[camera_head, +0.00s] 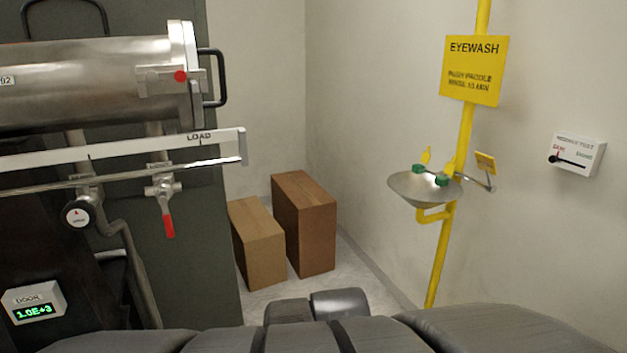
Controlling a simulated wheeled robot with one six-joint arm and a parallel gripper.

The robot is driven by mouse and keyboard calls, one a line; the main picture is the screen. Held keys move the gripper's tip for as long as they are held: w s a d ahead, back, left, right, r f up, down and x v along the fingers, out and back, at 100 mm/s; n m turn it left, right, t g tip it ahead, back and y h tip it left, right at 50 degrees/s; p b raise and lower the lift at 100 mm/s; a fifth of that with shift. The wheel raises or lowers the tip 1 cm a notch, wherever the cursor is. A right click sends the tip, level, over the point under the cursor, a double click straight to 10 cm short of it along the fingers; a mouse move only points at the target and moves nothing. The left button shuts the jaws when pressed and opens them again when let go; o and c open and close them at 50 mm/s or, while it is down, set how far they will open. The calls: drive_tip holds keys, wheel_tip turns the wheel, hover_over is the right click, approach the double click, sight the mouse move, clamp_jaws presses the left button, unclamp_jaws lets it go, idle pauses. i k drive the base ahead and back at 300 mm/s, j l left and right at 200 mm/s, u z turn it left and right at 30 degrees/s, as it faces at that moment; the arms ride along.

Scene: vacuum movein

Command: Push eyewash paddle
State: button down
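The eyewash station stands at the right, on a yellow pipe (438,258) near the wall. Its shallow metal bowl (405,188) has two green nozzle heads (418,169) over it. A small yellow paddle plate (486,163) sits just right of the pipe, beside a metal arm (482,184) running to the bowl's right. A yellow EYEWASH sign (474,70) is on the pipe above. No gripper fingers show. Only dark grey rounded parts, apparently mine, line the bottom edge, well apart from the eyewash.
Two brown cartons (304,224) (258,243) stand on the floor in the middle. A metal chamber (80,80) with a LOAD rail (120,148) and red-handled valve (168,225) fills the left. A switch box (577,154) is on the right wall. Some floor (360,285) between cartons and pipe is clear.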

sight(487, 163)
drive_tip(key=z, duration=1.25)
